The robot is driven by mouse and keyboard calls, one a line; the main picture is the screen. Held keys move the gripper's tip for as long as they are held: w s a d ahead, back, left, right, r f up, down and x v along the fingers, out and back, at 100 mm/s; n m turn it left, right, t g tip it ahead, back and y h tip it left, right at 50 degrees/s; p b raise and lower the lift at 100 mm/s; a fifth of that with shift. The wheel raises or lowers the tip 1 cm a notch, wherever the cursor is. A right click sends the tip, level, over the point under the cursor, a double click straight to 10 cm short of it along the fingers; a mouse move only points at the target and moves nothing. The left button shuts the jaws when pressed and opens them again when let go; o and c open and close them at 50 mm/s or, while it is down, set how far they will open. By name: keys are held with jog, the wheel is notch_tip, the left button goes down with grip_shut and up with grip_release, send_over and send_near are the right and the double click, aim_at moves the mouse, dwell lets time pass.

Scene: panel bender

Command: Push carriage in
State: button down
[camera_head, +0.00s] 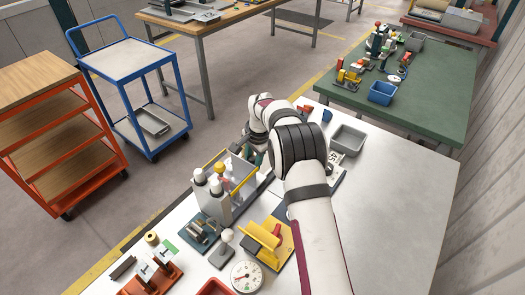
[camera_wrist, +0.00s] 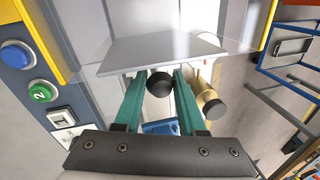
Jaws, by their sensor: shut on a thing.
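My gripper (camera_wrist: 160,78) has its two teal fingers on either side of a black ball knob (camera_wrist: 160,86) in the wrist view, shut on it. A pale grey metal plate (camera_wrist: 150,52) lies just beyond the fingertips. The knob appears to belong to the carriage, but its link to the plate is hidden. In the head view my gripper (camera_head: 250,152) is at the back of a grey bender housing (camera_head: 213,210) with yellow edges, mostly covered by my wrist. How far in the carriage stands cannot be told.
A brass cylinder with a dark end (camera_wrist: 214,107) sits right beside the right finger. A panel with blue (camera_wrist: 17,57) and green (camera_wrist: 41,91) buttons is at left. A yellow bracket (camera_head: 265,240), a dial gauge (camera_head: 247,276) and a grey bin (camera_head: 347,140) share the table.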

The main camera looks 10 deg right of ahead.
jog(key=shift+s+a, duration=0.6)
jog(key=shift+s, duration=0.05)
jog(key=c, duration=0.5)
grip_release()
jog(key=shift+r, duration=0.1)
jog(key=r, duration=0.5)
jog(key=s+d+r, duration=0.1)
jog(key=r, duration=0.4)
jog(key=s+r, duration=0.1)
jog(key=r, duration=0.4)
jog(key=shift+s+d+r, duration=0.15)
jog(key=shift+s+d, duration=0.05)
jog(key=shift+d, duration=0.15)
